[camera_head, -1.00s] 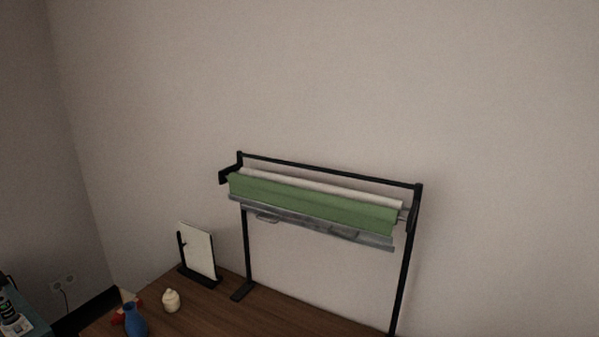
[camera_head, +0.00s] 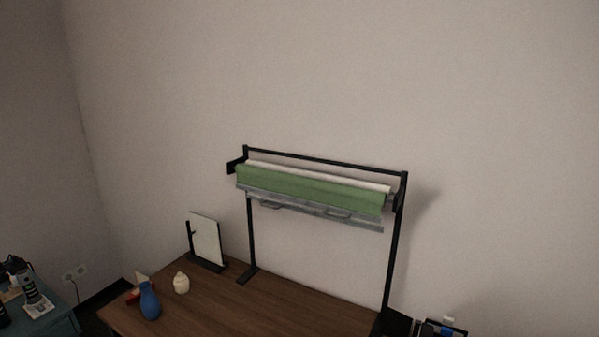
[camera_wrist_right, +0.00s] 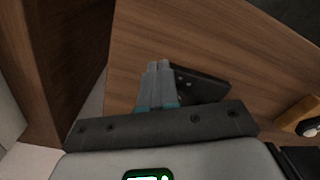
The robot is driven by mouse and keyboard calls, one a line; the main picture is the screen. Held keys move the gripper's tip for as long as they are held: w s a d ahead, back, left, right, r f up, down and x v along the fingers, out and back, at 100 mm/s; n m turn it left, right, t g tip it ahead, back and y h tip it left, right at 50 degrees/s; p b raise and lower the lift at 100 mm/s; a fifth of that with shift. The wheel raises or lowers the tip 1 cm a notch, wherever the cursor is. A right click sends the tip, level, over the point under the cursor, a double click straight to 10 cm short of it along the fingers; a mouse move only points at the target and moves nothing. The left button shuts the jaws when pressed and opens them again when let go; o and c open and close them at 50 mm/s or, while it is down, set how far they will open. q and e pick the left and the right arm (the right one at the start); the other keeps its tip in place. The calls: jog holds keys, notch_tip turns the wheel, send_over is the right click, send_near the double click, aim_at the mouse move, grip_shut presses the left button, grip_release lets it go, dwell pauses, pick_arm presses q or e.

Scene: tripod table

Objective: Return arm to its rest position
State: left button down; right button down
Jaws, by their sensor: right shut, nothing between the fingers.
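My right gripper (camera_wrist_right: 159,68) shows in the right wrist view with its two grey fingers together and nothing between them. A wooden surface lies behind the fingers, and a dark flat piece (camera_wrist_right: 208,88) shows just to their right. I cannot tell whether the fingers touch either one. Neither gripper shows in the head view, and my left gripper is in no view.
The head view shows a wooden table (camera_head: 270,308) with a black stand (camera_head: 252,235) carrying a green roll (camera_head: 310,190). A blue vase (camera_head: 149,301), a cream jar (camera_head: 181,283) and a framed panel (camera_head: 206,240) stand at left. A yellow-orange object (camera_wrist_right: 297,114) shows at the wrist view's right.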

jog(key=shift+y, duration=0.8)
jog(key=a+f, duration=0.1)
jog(key=a, duration=0.1)
jog(key=s+a+f, duration=0.1)
jog(key=a, duration=0.1)
jog(key=a+f, duration=0.1)
jog(key=a, duration=0.2)
jog(key=shift+s+f, duration=0.2)
jog(key=shift+f, duration=0.2)
jog(key=s+a+f+m+y, duration=0.1)
jog(key=s+a+f, duration=0.2)
jog(key=s+a, duration=0.3)
jog(key=s+a+f+m+y, duration=0.1)
jog(key=s+a+f, duration=0.2)
jog(key=s+a, duration=0.3)
jog(key=a, duration=0.3)
jog(key=shift+a+f, duration=0.15)
jog(key=shift+a, duration=0.1)
jog(key=shift+s, duration=0.1)
